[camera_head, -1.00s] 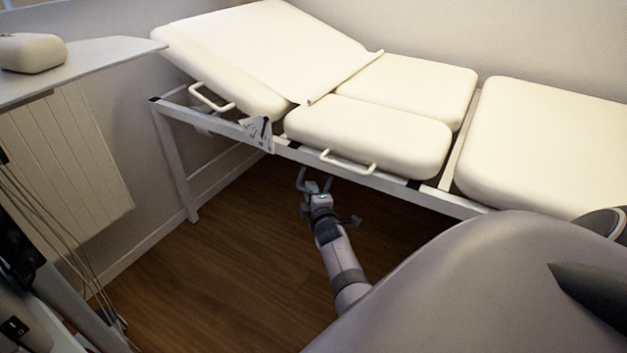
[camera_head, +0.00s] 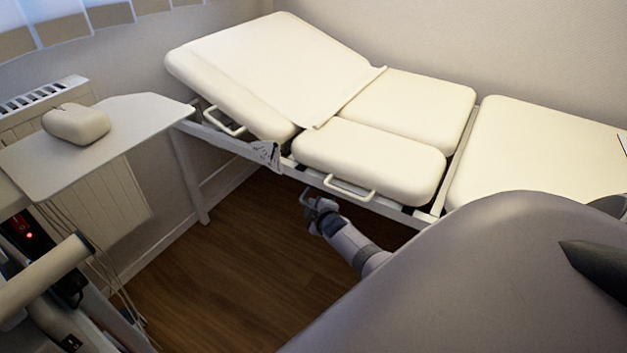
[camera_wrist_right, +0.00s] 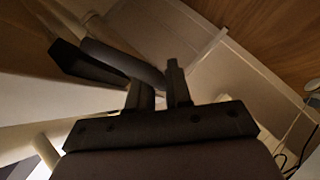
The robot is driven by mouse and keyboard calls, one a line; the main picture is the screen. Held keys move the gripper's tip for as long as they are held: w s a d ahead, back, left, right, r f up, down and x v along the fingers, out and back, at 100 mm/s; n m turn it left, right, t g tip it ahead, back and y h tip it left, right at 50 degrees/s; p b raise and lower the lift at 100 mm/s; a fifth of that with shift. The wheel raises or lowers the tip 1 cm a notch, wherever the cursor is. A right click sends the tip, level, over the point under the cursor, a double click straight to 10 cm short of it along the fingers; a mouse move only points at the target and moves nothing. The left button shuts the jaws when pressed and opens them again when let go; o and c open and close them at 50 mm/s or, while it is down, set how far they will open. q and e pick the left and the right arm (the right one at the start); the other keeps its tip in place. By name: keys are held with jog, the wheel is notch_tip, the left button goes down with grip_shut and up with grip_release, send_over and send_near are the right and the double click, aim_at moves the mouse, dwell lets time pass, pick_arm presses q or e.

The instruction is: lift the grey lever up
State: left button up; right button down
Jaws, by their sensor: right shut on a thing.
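My right gripper (camera_head: 308,199) is under the front edge of the treatment bed (camera_head: 372,205), at the left of a pale U-shaped handle (camera_head: 349,187). In the right wrist view, my right gripper (camera_wrist_right: 160,90) is shut on a dark grey rod-like lever (camera_wrist_right: 118,60). In the head view I cannot make out the lever at the gripper. My left gripper is not in view.
A second pale handle (camera_head: 223,121) is on the bed's left part. A white side table (camera_head: 95,150) with a beige object (camera_head: 76,123) stands at the left, with hanging cables below. The wooden floor (camera_head: 240,270) in front of the bed is clear.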

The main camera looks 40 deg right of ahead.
jog(key=shift+f, duration=0.1)
dwell(0.3)
jog(key=c, duration=1.1)
grip_release()
jog(key=shift+c, duration=0.2)
jog(key=shift+s+a+r+p, duration=0.15)
jog(key=shift+s+r+p, duration=0.15)
jog(key=shift+r+p, duration=0.1)
jog(key=p+v, duration=0.4)
jog(key=v, duration=0.2)
jog(key=shift+s, duration=0.25)
jog(key=shift+f, duration=0.1)
jog(key=shift+a, duration=0.1)
